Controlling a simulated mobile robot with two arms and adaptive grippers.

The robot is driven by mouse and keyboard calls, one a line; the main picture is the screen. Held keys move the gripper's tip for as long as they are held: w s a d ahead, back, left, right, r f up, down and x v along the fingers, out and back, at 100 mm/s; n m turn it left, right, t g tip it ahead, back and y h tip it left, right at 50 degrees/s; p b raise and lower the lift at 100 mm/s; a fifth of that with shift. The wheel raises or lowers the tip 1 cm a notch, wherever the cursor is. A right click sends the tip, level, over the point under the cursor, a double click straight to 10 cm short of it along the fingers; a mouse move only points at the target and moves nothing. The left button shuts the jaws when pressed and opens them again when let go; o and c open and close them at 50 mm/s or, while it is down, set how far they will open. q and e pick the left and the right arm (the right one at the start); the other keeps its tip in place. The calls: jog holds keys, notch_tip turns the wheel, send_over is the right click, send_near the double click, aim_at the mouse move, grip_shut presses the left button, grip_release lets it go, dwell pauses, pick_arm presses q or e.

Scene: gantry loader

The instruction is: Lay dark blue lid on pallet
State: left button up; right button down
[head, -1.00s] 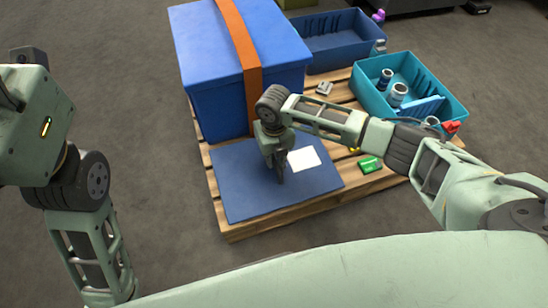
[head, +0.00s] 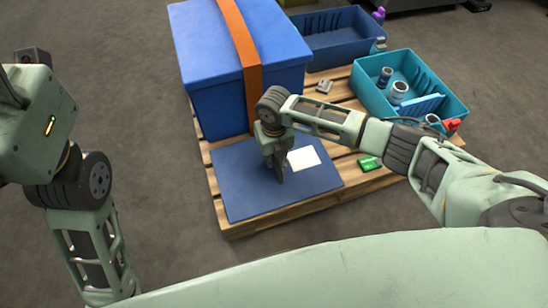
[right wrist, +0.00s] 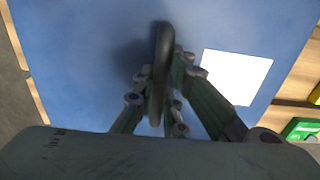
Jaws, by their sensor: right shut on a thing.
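The dark blue lid (head: 237,193) is a flat panel with a white label (head: 303,160). It is level over the front left part of the wooden pallet (head: 262,224) and looks laid on the boards; a small gap underneath cannot be ruled out. My right gripper (head: 279,179) points down at the lid's middle, left of the label. In the right wrist view the lid (right wrist: 85,60) fills the background, and my right gripper (right wrist: 160,85) is shut on a dark upright grip on it. My left arm is at the left edge; its gripper fingers are out of view.
A large blue box (head: 215,55) with an orange strap (head: 235,35) stands right behind the lid. A dark blue bin (head: 340,42) and a teal bin (head: 440,100) with jars are at the back and right. A green packet (head: 370,163) lies right of the lid.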

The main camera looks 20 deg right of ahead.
jog(key=c, duration=1.7)
grip_release()
notch_tip(320, 180, up, 12)
jog(key=shift+r, duration=0.1)
